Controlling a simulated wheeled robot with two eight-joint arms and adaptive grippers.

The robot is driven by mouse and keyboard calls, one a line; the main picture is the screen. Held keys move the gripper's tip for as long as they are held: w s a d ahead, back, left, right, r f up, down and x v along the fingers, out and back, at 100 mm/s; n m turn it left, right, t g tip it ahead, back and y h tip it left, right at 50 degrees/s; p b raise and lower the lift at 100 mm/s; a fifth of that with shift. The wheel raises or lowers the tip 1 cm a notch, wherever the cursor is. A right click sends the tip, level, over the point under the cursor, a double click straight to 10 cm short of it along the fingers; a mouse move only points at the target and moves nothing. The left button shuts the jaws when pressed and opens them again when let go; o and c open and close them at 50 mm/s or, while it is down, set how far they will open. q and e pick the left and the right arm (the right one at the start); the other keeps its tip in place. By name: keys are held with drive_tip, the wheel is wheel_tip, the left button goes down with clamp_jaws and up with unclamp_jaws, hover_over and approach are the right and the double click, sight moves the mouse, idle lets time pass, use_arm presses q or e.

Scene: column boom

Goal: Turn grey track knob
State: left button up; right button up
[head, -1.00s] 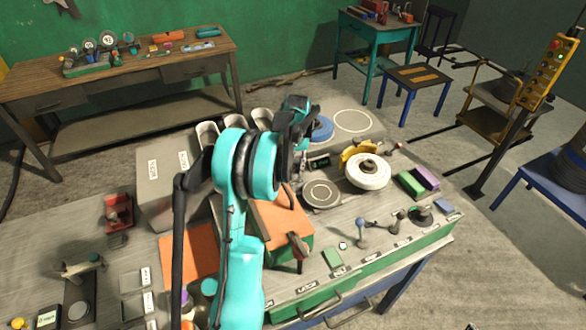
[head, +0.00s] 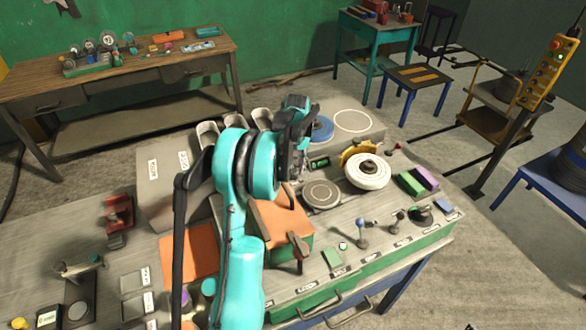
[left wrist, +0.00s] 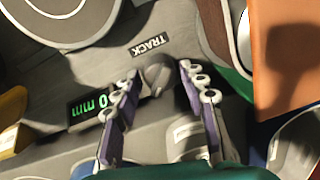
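The grey track knob (left wrist: 157,76) shows in the left wrist view, beside a black label reading TRACK (left wrist: 151,46). My left gripper (left wrist: 160,72) is open, with one finger on each side of the knob. I cannot tell whether the fingers touch it. In the head view my left gripper (head: 297,150) is over the rear of the bench, and the arm hides the knob. A small display with green digits (left wrist: 94,106) lies left of the knob in the wrist view. My right gripper is not in view.
A round grey disc (head: 321,195) and a white wheel with a yellow guard (head: 367,172) stand right of the gripper. An orange-topped block (head: 283,222) is close below it. Grey bins (head: 262,118) stand behind the arm. Levers (head: 361,232) line the front edge.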

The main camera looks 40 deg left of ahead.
sight(295, 167)
use_arm(q)
drive_tip(key=shift+r, duration=0.1)
wheel_tip(295, 167, up, 12)
drive_tip(key=shift+w+d, duration=0.2)
drive_tip(key=shift+w, duration=0.05)
idle(0.7)
